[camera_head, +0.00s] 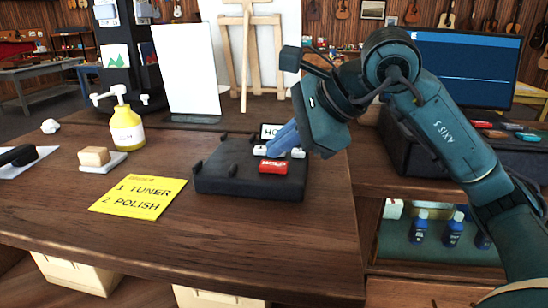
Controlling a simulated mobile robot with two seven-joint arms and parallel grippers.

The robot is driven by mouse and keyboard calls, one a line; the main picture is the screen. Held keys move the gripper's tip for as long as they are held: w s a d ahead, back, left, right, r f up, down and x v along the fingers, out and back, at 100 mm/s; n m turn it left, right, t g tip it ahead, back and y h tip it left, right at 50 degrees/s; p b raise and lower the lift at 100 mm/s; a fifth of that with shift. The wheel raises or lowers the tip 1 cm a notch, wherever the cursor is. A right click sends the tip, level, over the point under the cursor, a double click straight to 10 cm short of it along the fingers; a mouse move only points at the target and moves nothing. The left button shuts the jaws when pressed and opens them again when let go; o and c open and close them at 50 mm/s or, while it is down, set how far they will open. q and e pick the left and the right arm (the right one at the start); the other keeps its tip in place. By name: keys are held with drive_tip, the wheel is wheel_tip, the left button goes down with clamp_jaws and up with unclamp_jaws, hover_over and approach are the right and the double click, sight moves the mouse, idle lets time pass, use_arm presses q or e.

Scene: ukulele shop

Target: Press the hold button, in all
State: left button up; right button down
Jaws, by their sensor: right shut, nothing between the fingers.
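A black box-like base (225,172) stands on the wooden counter. At its back right is a small white sign (266,130) whose visible letters read "HO"; my gripper hides the rest. White pieces sit below the sign, one left of my fingers (260,151) and one right (298,153). A red block (286,166) lies at the base's front right. My right gripper (276,147) is shut and empty, its blue fingers pointing down-left at the spot between the white pieces. I cannot tell whether the fingertips touch anything; a button under them is hidden. My left gripper is out of view.
A yellow note (139,197) reads "1 TUNER 2 POLISH". A yellow pump bottle (126,127), a wooden block (94,156) and a white panel (187,70) stand to the left. A monitor (468,68) is at the right. The counter's front is clear.

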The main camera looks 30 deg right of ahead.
sight(281, 165)
drive_tip(key=shift+r, duration=0.25)
wheel_tip(281, 165, up, 5)
drive_tip(key=p, duration=0.4)
drive_tip(key=shift+f, duration=0.1)
idle(0.8)
